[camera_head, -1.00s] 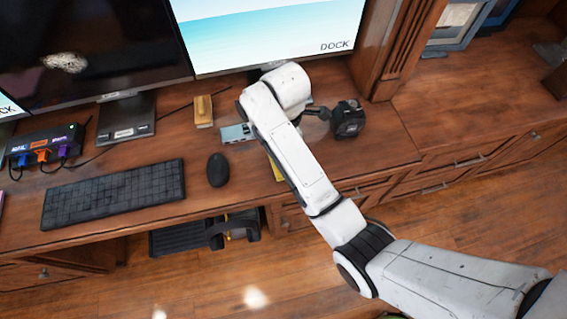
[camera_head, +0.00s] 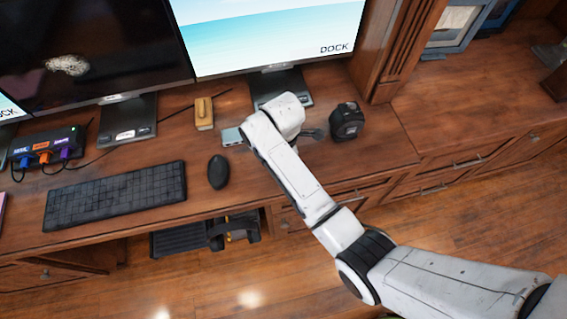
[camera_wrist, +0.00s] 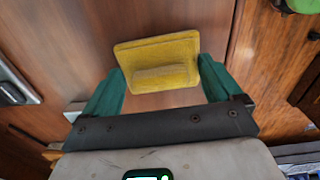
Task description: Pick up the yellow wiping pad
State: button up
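The yellow wiping pad (camera_wrist: 160,62), a flat pad with a raised grip bar, lies on the brown desktop in the wrist view. My gripper (camera_wrist: 163,64) has its two green fingers spread apart, with their tips at the pad's left and right sides. The pad sits between and just beyond the tips; I cannot tell whether they touch it.
A black tape measure (camera_head: 347,121) stands right of my arm. A small grey-blue box (camera_head: 232,136), a black mouse (camera_head: 218,172) and a keyboard (camera_head: 116,195) are to the left. A tan block (camera_head: 204,113) lies behind. The desktop at right (camera_head: 470,110) is mostly clear.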

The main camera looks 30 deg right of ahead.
jog(key=c, duration=0.6)
jog(key=shift+r, duration=0.45)
notch_tip(320, 180, up, 2)
jog(key=shift+r+b, duration=0.25)
jog(key=shift+b, duration=0.05)
jog(key=shift+s+r+p, duration=1.1)
jog(key=shift+s+r, duration=0.5)
jog(key=shift+s, duration=0.75)
jog(key=shift+s+r+p, duration=1.1)
jog(key=shift+s+r, duration=0.5)
jog(key=shift+s, duration=0.7)
jog(key=shift+s+r+p, duration=1.1)
jog(key=shift+s+r, duration=0.5)
jog(key=shift+s, duration=0.75)
